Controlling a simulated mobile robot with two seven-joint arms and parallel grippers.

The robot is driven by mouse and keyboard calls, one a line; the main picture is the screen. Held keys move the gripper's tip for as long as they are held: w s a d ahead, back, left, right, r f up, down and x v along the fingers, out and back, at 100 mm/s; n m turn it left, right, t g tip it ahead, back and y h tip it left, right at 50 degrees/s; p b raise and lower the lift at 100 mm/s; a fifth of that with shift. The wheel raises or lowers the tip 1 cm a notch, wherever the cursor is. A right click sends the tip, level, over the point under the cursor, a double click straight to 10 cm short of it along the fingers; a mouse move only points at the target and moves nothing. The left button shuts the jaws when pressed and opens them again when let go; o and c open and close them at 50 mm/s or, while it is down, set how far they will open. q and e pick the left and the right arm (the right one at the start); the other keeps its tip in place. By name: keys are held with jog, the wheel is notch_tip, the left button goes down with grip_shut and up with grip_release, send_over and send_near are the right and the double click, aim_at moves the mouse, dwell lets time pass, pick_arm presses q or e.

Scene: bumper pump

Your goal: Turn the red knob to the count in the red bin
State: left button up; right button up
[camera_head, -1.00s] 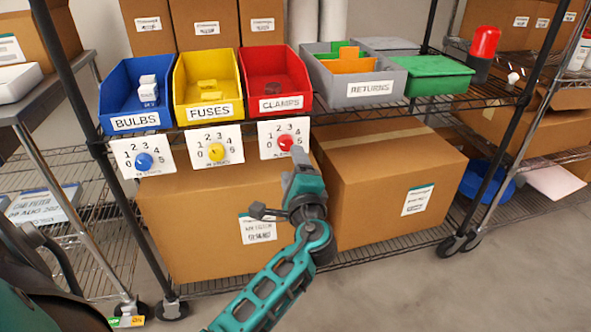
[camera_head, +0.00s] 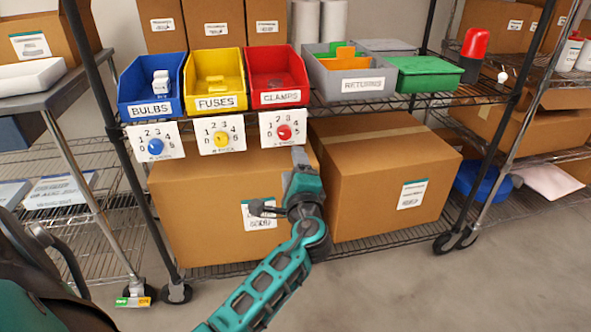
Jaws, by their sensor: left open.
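The red knob (camera_head: 284,132) sits on a white dial card (camera_head: 283,140) marked 0 to 5, below the red bin labelled CLAMPS (camera_head: 277,98). Its pointer is too small to read surely. A few small pieces lie in the red bin; they are too unclear to count. My left gripper (camera_head: 280,182) is open and empty. One grey finger points up just below the red dial card and the other sticks out to the left. It appears apart from the knob, in front of a cardboard box. My right gripper is not in view.
A blue bin (camera_head: 150,108) and a yellow bin (camera_head: 214,103) stand left of the red one, with blue (camera_head: 155,146) and yellow (camera_head: 221,139) knobs below. A grey RETURNS bin (camera_head: 358,88) stands right. Large cardboard boxes (camera_head: 380,180) fill the lower shelf. Floor at front right is clear.

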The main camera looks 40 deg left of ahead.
pick_arm(q)
jog(key=shift+s+d, duration=0.2)
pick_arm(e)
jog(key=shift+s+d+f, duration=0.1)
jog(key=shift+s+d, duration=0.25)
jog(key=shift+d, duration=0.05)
pick_arm(q)
jog(key=s+d+f+n+h, duration=0.3)
jog(key=s+d+f+h, duration=0.4)
jog(key=f, duration=0.4)
jog(key=s+d+f+n+g+h, duration=0.1)
jog(key=s+d+f+n+h, duration=0.15)
jog(key=s+d+h, duration=0.35)
jog(key=s+d+f+n+g+h, duration=0.1)
jog(key=s+d+n+h, duration=0.3)
jog(key=d, duration=0.4)
jog(key=s+a+r+y+p, duration=0.2)
jog(key=r+p, duration=1.1)
jog(key=p, duration=0.7)
jog(key=shift+s+a+r+p, duration=0.4)
jog(key=shift+s+a, duration=0.1)
jog(key=shift+s, duration=0.2)
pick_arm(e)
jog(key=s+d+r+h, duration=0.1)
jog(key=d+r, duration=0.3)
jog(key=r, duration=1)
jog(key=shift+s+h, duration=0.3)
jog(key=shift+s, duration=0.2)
